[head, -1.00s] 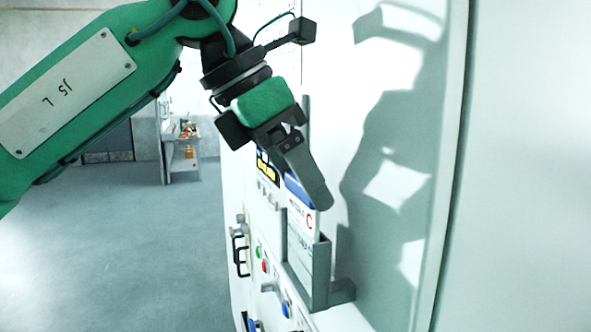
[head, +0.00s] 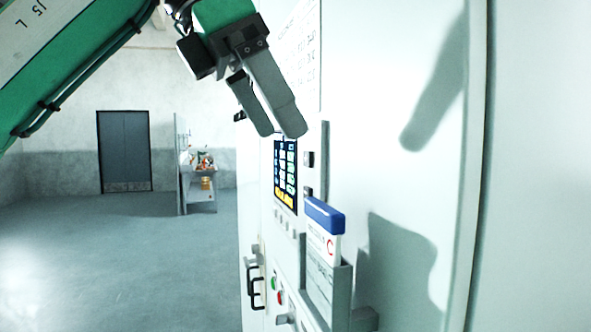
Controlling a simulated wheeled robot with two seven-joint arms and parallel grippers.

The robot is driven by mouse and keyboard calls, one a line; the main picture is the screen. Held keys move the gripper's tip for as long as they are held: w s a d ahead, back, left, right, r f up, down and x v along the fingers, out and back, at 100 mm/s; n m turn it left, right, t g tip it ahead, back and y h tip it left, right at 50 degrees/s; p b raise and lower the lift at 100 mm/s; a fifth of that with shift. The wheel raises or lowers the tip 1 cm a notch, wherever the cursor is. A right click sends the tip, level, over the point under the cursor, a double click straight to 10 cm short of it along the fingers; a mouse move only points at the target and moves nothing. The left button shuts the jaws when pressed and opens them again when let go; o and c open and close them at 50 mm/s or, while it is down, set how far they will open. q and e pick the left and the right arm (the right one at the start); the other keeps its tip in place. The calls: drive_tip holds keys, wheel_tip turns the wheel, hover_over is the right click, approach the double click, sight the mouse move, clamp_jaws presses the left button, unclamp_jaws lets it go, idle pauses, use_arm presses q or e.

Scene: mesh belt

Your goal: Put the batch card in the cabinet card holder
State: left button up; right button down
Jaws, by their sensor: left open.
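The batch card (head: 323,244) is white with a blue top edge and a red letter C. It stands upright in the grey card holder (head: 341,290) on the cabinet front (head: 395,190); its upper part sticks out above the holder and the lower part is partly hidden by it. My left gripper (head: 279,134) is above and to the left of the card, apart from it, with its two grey fingers open and nothing between them. My right gripper is not in view.
The cabinet front carries a lit display (head: 285,176), push buttons (head: 277,287) and a black handle (head: 255,285). A bench with items (head: 200,188) stands in the background, left of the cabinet. The floor on the left is clear.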

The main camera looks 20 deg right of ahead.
use_arm(q)
drive_tip(key=shift+v, duration=1.7)
